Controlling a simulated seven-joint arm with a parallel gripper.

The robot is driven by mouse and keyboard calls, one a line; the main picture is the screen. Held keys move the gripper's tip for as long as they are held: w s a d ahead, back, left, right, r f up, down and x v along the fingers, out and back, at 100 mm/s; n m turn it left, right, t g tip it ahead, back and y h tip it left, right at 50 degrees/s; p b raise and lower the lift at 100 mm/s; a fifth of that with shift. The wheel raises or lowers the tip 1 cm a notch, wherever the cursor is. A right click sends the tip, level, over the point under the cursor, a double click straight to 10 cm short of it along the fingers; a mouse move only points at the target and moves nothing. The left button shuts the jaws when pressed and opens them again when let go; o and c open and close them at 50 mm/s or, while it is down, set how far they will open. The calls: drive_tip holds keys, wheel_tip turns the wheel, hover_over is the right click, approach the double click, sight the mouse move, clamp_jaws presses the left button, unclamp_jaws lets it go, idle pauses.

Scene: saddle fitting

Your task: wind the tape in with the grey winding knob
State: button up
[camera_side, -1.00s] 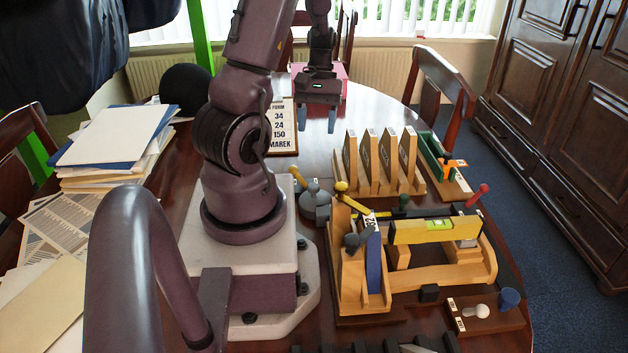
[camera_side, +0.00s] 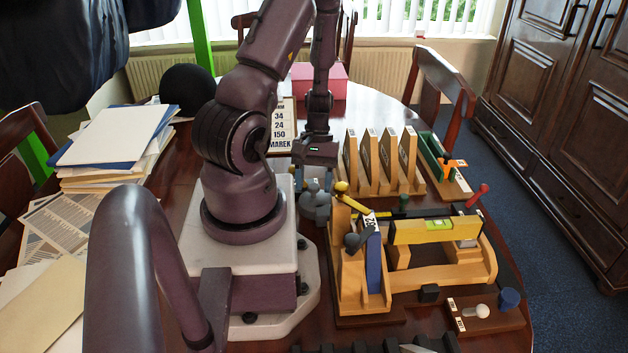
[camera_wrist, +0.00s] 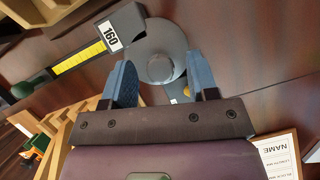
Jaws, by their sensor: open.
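The grey winding knob (camera_wrist: 160,68) is a round cap on a grey disc-shaped tape housing (camera_wrist: 158,40) in the wrist view. A yellow tape (camera_wrist: 78,57) runs left from the housing, beside a white label reading 160 (camera_wrist: 110,36). In the side view the grey housing (camera_side: 316,208) stands left of the wooden fixture, its top partly hidden by my gripper (camera_side: 312,180). My gripper is open, and its blue fingers lie on either side of the knob in the wrist view (camera_wrist: 160,62). I cannot tell whether they touch it.
The wooden fixture (camera_side: 440,277) with a yellow level (camera_side: 436,230) stands close on the right. A rack of upright wooden boards (camera_side: 385,185) is behind it. A yellow ball (camera_side: 341,186) sits close beside the housing.

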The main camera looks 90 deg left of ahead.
drive_tip(key=shift+c, duration=0.5)
drive_tip(key=c, duration=0.8)
drive_tip(key=shift+m, duration=0.4)
drive_tip(key=m+g, duration=0.1)
drive_tip(key=m, duration=0.3)
drive_tip(key=shift+w+m+g+y, duration=0.1)
drive_tip(key=shift+m+g+y, duration=0.3)
drive_tip(key=m, duration=0.2)
drive_tip(key=m+g+y, duration=0.1)
drive_tip(key=m, duration=0.2)
drive_tip(key=shift+w+d+y, duration=0.1)
drive_tip(key=shift+d+y, duration=0.05)
drive_tip(key=shift+y, duration=0.15)
drive_tip(key=m+y, duration=0.1)
drive_tip(key=m, duration=0.2)
drive_tip(key=m+y, duration=0.1)
drive_tip(key=m, duration=0.1)
drive_tip(key=shift+d+m+g, duration=0.15)
drive_tip(key=shift+m+g, duration=0.25)
drive_tip(key=m+y, duration=0.1)
drive_tip(key=m, duration=0.1)
drive_tip(key=m+y, duration=0.1)
drive_tip(key=m, duration=0.2)
drive_tip(key=shift+d+t, duration=0.1)
drive_tip(key=shift+t, duration=0.2)
drive_tip(key=shift+m, duration=0.4)
